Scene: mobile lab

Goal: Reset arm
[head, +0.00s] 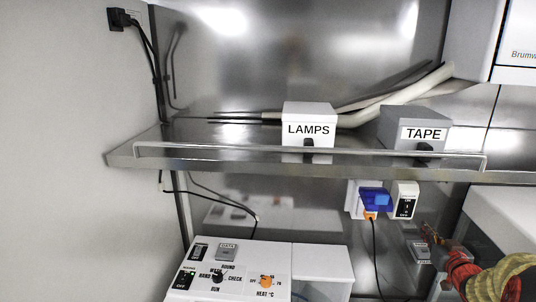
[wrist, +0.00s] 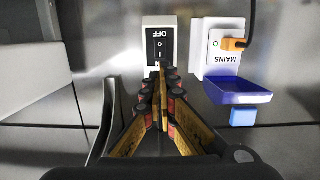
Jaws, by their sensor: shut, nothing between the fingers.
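My gripper (wrist: 162,72) is shut and empty in the wrist view, its yellow fingers with red and black joints meeting at the tips. The tips lie in front of a white switch box (wrist: 150,24) with a black rocker marked OFF; I cannot tell whether they touch it. The wrist picture shows the labels upside down. In the head view, my gripper (head: 428,232) shows at the lower right, its tips pointing up and left, below the same switch box (head: 405,201). My red and yellow-green arm parts run off the lower right corner.
The MAINS socket (wrist: 217,50) with a blue flap and orange plug is beside the switch. A metal shelf (head: 250,160) overhead holds the LAMPS box (head: 308,115) and TAPE box (head: 412,121). A white heater unit (head: 240,255) stands lower left. A black cable hangs below the socket.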

